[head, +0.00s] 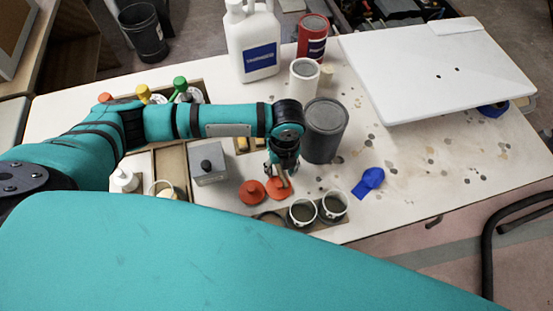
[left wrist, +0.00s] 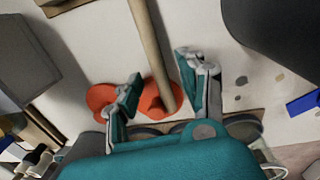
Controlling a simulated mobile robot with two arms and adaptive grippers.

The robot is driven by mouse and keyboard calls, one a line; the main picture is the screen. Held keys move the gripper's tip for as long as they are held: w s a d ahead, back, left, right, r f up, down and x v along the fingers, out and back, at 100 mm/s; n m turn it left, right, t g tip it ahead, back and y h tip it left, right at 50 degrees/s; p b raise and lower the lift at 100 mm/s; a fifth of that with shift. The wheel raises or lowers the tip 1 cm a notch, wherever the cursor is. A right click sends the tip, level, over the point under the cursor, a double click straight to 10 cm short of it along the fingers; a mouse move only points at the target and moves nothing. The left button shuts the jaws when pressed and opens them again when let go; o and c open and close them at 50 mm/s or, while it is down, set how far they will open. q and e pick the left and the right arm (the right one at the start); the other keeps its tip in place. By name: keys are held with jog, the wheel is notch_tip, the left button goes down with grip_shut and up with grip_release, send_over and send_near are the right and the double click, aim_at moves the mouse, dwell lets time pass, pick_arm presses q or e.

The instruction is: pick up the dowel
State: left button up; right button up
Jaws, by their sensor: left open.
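The dowel (left wrist: 152,50) is a plain tan wooden rod. In the left wrist view it runs from the top edge down to an orange disc (left wrist: 160,98), between my open fingers. My left gripper (left wrist: 158,78) is open, with one finger on each side of the rod and visible gaps to it. In the head view my left gripper (head: 279,168) points down over two orange discs (head: 252,192), and only a short tan part of the dowel (head: 283,181) shows below it. Whether the dowel stands in the disc or lies across it, I cannot tell. My right gripper is out of view.
A dark grey can (head: 325,130) stands just right of my gripper. A grey box (head: 208,165) is to its left, and two small cups (head: 333,207) are in front. A blue item (head: 369,183) lies further right. A white jug (head: 252,45) stands behind.

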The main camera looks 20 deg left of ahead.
pick_arm(q)
jog(key=shift+f, duration=0.35)
jog(key=shift+c, duration=0.5)
grip_shut()
jog(key=shift+r, duration=0.1)
